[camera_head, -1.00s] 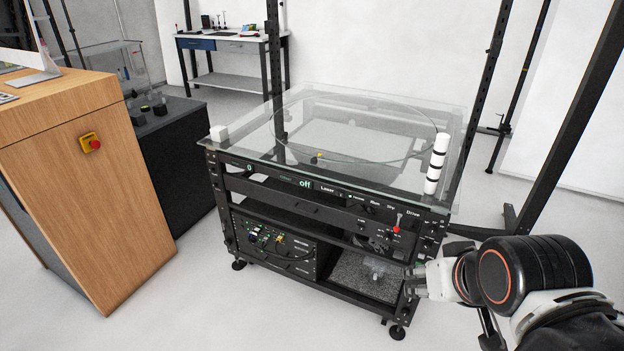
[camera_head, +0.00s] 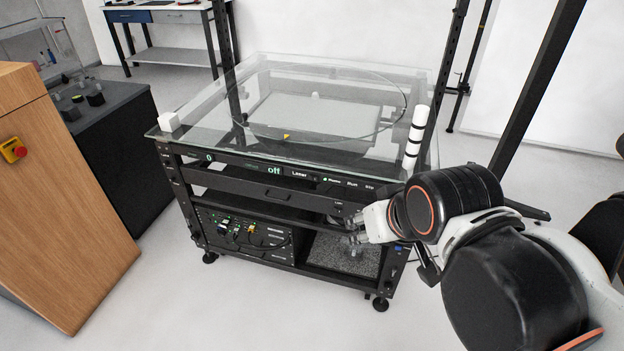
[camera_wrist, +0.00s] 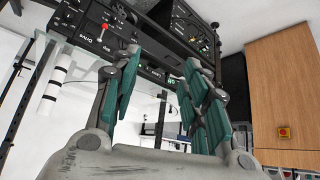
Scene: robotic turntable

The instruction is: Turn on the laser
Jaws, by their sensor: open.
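The rack's front panel (camera_head: 255,168) carries a display reading "off" (camera_head: 273,170) in green, with the Laser label (camera_head: 299,174) just right of it. A green light glows further right. The panel's right end is hidden behind my arm in the head view. My gripper (camera_head: 352,222) is in front of the rack's right half, below the panel. The wrist view shows my gripper (camera_wrist: 162,62) open and empty, its teal pads apart. Beyond it, the panel appears tilted, with the Drive label (camera_wrist: 85,38) and a red-tipped switch (camera_wrist: 104,30) at upper left.
A glass top (camera_head: 210,105) covers the rack and overhangs the panel. A wooden cabinet (camera_head: 60,210) with a red button (camera_head: 14,150) stands left. The front floor is clear.

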